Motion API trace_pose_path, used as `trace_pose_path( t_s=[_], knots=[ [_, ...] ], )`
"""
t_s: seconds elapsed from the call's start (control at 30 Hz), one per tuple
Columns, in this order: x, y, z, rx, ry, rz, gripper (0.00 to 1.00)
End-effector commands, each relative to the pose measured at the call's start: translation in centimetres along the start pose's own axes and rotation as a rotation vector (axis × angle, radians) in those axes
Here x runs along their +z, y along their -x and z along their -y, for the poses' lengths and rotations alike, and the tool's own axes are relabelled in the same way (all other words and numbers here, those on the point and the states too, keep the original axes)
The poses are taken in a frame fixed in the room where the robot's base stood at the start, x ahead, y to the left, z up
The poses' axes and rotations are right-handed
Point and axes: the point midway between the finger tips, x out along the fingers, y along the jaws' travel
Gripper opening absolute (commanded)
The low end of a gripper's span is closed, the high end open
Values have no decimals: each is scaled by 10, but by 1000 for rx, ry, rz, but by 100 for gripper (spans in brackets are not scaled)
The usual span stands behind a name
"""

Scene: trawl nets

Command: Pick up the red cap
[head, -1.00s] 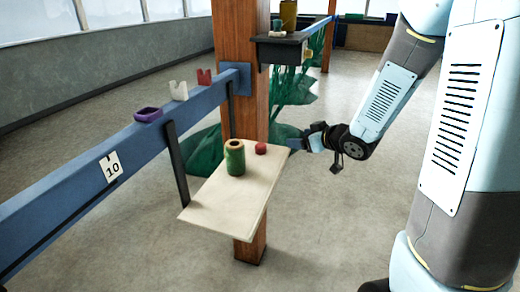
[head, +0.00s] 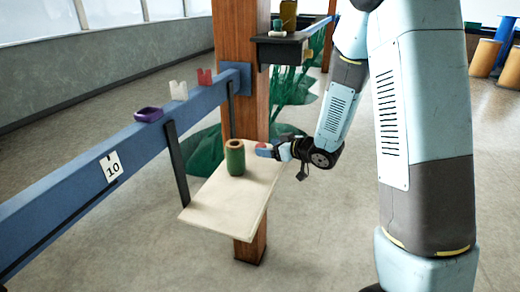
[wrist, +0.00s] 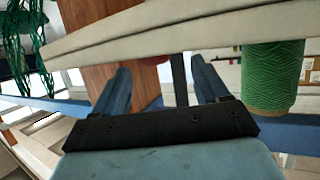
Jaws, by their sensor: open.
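The red cap (head: 261,145) is a small round red thing on the pale shelf board (head: 225,205), right of the green spool (head: 235,160). My gripper (head: 270,151) is at the board's right edge, its fingertips in front of the cap and partly hiding it. In the wrist view my gripper (wrist: 160,78) has its two blue fingers apart with nothing visibly held between them. A red sliver of the cap (wrist: 152,60) shows by the board's edge (wrist: 210,32); the rest is hidden. I cannot tell whether the fingers touch it.
The green spool also shows at the right in the wrist view (wrist: 272,75). A wooden post (head: 240,110) stands behind the board. A blue rail (head: 75,185) at the left carries purple, white and red pieces. Green netting (head: 205,152) hangs behind.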

Motion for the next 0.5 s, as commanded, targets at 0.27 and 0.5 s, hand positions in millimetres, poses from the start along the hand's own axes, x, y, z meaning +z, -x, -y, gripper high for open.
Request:
trace_pose_path(
  t_s=[0.27, 0.5],
  knots=[
    [1, -16, -3, -1, 1, 1, 74],
    [0, -47, -7, -2, 2, 0, 74]
  ],
)
